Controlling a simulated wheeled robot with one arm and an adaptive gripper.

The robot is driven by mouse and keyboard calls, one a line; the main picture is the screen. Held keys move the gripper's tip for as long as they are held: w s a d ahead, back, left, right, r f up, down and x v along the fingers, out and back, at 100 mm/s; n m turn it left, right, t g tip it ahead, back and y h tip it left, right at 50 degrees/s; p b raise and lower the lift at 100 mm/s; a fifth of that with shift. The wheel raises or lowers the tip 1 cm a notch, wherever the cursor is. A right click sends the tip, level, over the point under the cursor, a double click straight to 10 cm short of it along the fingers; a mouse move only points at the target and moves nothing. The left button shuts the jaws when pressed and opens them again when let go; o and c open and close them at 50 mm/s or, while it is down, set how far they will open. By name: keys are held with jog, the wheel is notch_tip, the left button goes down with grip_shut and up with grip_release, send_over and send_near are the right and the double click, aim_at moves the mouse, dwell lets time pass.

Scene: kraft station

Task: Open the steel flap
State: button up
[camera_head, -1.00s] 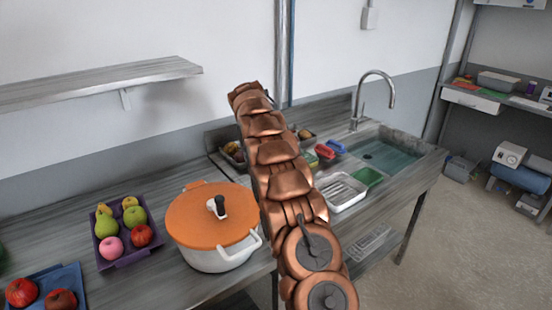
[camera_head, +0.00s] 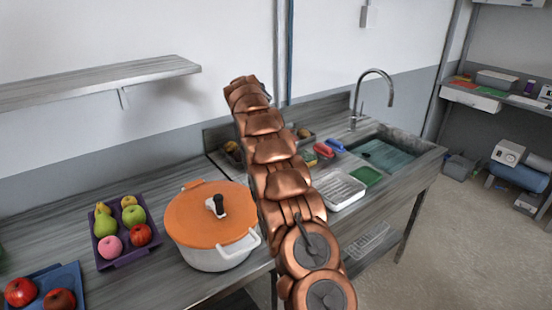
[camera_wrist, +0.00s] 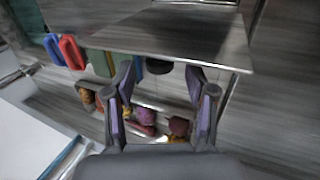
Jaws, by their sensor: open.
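The steel flap (camera_wrist: 190,35) shows in the wrist view as a grey panel across the top, above a compartment. A dark round knob (camera_wrist: 159,67) sits at its near edge. Several fruits (camera_wrist: 150,120) lie in the compartment below, so there is some opening under the edge. I cannot tell the flap's exact tilt. My gripper (camera_wrist: 161,76) is open, its two fingers on either side of the knob. I cannot tell if either finger touches it. In the head view my arm hides the flap and the gripper.
On the counter stand a white pot with an orange lid (camera_head: 212,220), a purple fruit tray (camera_head: 118,255) and a blue tray (camera_head: 70,280). Right of my arm are a white rack (camera_head: 340,190), a green sponge (camera_head: 367,176) and the sink (camera_head: 385,155) with its tall faucet (camera_head: 363,90).

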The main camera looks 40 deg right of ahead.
jog(key=shift+v, duration=2.75)
jog(key=s+a+r+y, duration=0.1)
jog(key=s+a+r, duration=0.2)
jog(key=s+a, duration=0.6)
jog(key=s+a+r+y, duration=0.1)
jog(key=s+a+r, duration=0.1)
jog(key=s+a, duration=0.65)
jog(key=s+a+f+y, duration=0.1)
jog(key=s+a+f, duration=0.2)
jog(key=s, duration=0.7)
jog(key=s+a+f+g, duration=0.1)
jog(key=s+a+f, duration=0.2)
jog(key=s+a, duration=0.3)
jog(key=s+a+f+y, duration=0.1)
jog(key=s+a+f, duration=0.3)
jog(key=s, duration=1.1)
jog(key=shift+a+y, duration=0.3)
jog(key=shift+a, duration=0.3)
jog(key=shift+s+f, duration=0.1)
jog(key=shift+f, duration=0.05)
